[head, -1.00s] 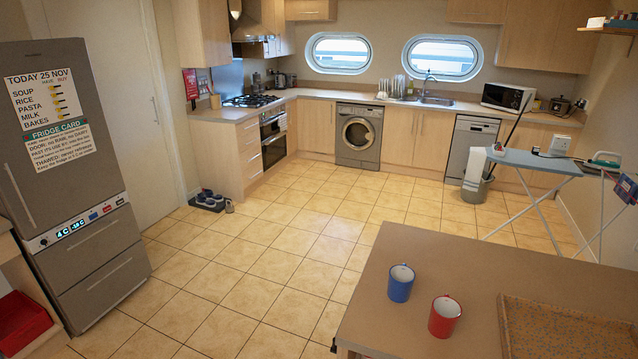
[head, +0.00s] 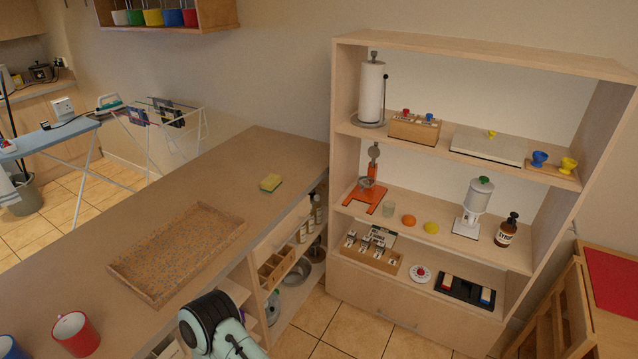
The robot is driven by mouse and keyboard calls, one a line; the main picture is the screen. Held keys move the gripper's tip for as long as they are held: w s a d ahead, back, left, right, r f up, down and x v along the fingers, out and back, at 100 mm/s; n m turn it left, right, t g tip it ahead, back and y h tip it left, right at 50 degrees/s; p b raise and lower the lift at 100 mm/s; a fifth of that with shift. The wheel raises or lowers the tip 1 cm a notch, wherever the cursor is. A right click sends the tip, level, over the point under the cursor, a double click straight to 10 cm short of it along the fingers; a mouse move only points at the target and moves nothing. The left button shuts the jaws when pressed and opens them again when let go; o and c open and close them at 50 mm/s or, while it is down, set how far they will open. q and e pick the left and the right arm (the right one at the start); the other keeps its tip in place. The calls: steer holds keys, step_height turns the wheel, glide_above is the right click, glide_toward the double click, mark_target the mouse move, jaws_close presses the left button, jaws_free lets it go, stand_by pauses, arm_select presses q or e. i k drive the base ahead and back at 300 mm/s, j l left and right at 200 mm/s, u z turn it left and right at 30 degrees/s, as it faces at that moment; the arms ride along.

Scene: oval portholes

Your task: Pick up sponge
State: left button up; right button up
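The sponge (head: 271,183) is a small yellow block with a green layer. It lies on the brown countertop (head: 262,150), toward its far end near the shelf unit. Part of an arm of mine shows at the bottom of the head view, well short of the sponge. No gripper fingers are visible.
A speckled tray (head: 178,252) lies on the counter in front of the sponge. A red mug (head: 75,334) and a blue mug (head: 11,347) stand at the lower left. A wooden shelf unit (head: 432,162) with kitchen items stands behind the counter's end. The counter around the sponge is clear.

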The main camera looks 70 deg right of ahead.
mark_target(269, 185)
steer(key=z, duration=2.15)
steer(key=l+u, duration=0.1)
steer(key=u, duration=0.25)
steer(key=i+l+u, duration=0.1)
steer(key=u, duration=0.6)
steer(key=l+u, duration=0.35)
steer(key=l, duration=0.2)
steer(key=l+u, duration=0.4)
steer(key=l, duration=0.15)
steer(key=l+u, duration=0.1)
steer(key=l, duration=0.45)
steer(key=k+l, duration=0.15)
steer(key=l, duration=0.4)
steer(key=l+u, duration=0.05)
